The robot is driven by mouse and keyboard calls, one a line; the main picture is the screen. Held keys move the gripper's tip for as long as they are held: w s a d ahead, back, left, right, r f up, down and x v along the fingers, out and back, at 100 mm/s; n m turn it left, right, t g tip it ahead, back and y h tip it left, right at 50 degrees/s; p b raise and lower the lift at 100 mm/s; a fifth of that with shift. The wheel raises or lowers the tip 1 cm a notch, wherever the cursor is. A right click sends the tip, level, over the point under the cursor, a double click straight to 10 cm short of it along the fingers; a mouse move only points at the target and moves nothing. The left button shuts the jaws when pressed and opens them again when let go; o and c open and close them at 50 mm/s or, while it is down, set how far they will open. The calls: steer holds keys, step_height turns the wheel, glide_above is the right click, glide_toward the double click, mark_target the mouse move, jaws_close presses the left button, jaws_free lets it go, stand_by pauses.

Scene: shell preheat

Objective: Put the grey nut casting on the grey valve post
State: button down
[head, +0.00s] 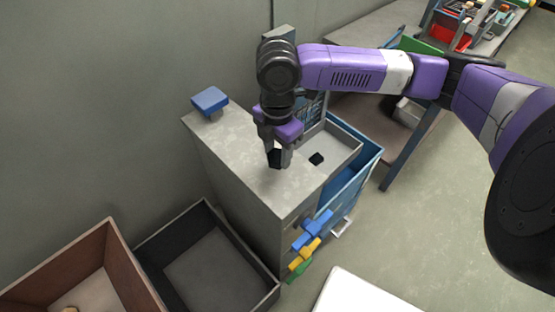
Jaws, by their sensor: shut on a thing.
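My gripper (279,158) points down above the grey cabinet top and is shut on a small dark, angular piece (274,158), which seems to be the nut casting. The fingers hide part of it, and its grey tone is hard to make out. I cannot tell whether it touches the surface below. The valve post is not clear. Blue (313,231), yellow (303,254) and green (299,271) fittings stick out of the cabinet's front, with a greyish part above them that could be the grey post.
The grey cabinet (225,140) carries a blue block (210,100) at its back left. A dark open bin (205,215) and a brown box (120,258) stand lower left.

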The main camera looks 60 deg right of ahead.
mark_target(278, 155)
steer(key=shift+f, duration=1.9)
steer(key=shift+f, duration=0.2)
steer(key=c, duration=0.8)
jaws_free()
steer(key=shift+o, duration=0.2)
steer(key=shift+r, duration=0.15)
